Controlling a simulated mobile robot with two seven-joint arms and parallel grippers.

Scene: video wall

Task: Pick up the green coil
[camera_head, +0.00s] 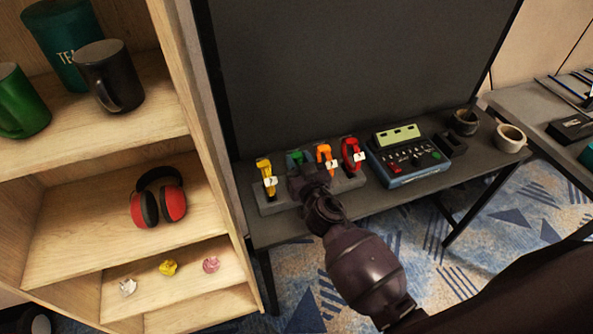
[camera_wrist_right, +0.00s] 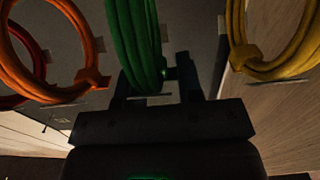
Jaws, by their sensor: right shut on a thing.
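The green coil (camera_head: 295,157) shows in the head view between the yellow coil (camera_head: 265,172) and the orange coil (camera_head: 325,157), mostly hidden behind my right gripper (camera_head: 306,181). In the right wrist view the green coil (camera_wrist_right: 137,45) stands upright at the gripper's fingers (camera_wrist_right: 158,92). The right gripper is shut on the green coil. In that view an orange coil (camera_wrist_right: 45,90) is to the left and a yellow coil (camera_wrist_right: 240,60) to the right, both apart from the fingers. My left gripper is not in view.
A red coil (camera_head: 352,152) stands right of the orange one on the grey rack (camera_head: 272,208). A control box (camera_head: 412,155) and cups (camera_head: 509,138) are farther right on the desk. A wooden shelf (camera_head: 90,225) with mugs and red headphones (camera_head: 160,200) rises close on the left.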

